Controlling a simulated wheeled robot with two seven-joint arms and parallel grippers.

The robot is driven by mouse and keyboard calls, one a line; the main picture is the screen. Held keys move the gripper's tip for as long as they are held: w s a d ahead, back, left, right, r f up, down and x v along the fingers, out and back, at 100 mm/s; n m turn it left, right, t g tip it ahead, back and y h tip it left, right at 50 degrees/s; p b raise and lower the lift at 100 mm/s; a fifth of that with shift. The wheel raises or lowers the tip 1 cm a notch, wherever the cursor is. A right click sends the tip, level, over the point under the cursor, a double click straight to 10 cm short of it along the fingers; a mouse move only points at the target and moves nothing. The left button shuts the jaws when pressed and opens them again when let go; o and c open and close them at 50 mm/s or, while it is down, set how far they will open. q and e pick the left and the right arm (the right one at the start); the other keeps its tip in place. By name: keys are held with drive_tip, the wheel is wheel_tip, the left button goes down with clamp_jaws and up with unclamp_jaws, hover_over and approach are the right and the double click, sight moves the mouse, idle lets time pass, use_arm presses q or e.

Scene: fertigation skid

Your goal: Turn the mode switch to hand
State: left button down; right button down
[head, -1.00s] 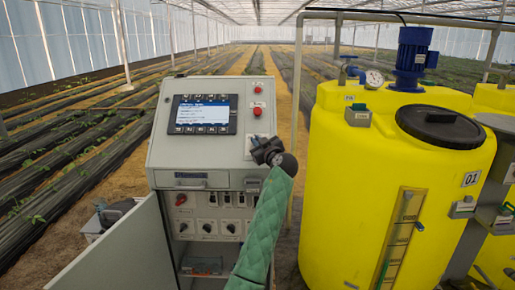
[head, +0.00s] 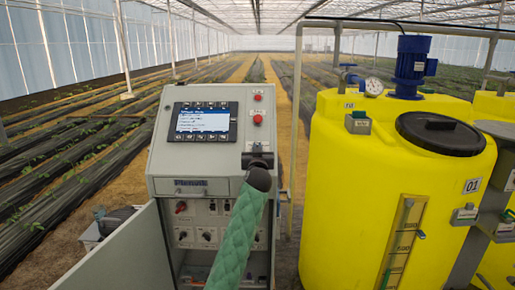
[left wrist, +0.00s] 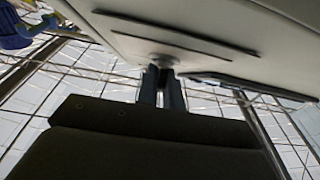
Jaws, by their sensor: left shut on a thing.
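The grey control cabinet (head: 165,165) stands left of centre in the head view. My left gripper (head: 258,158) is at the right side of its sloped front, below two red buttons, and hides what is under it there. In the left wrist view my left gripper (left wrist: 161,86) is shut on a small round knob (left wrist: 164,61) on the cabinet face, which appears to be the mode switch. Its pointer and its marked positions cannot be read. My right gripper is in neither view.
The cabinet's lower door (head: 125,255) hangs open, with several dark rotary knobs inside. A display (head: 202,122) is on the sloped front, left of my gripper. A large yellow tank (head: 345,200) stands close to the right. Planted rows lie behind.

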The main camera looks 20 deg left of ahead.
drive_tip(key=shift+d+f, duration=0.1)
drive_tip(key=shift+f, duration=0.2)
use_arm(q)
drive_tip(key=c, duration=1.5)
unclamp_jaws()
drive_tip(key=shift+c, duration=0.2)
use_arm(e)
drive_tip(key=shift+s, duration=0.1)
use_arm(q)
drive_tip(key=shift+s, duration=0.1)
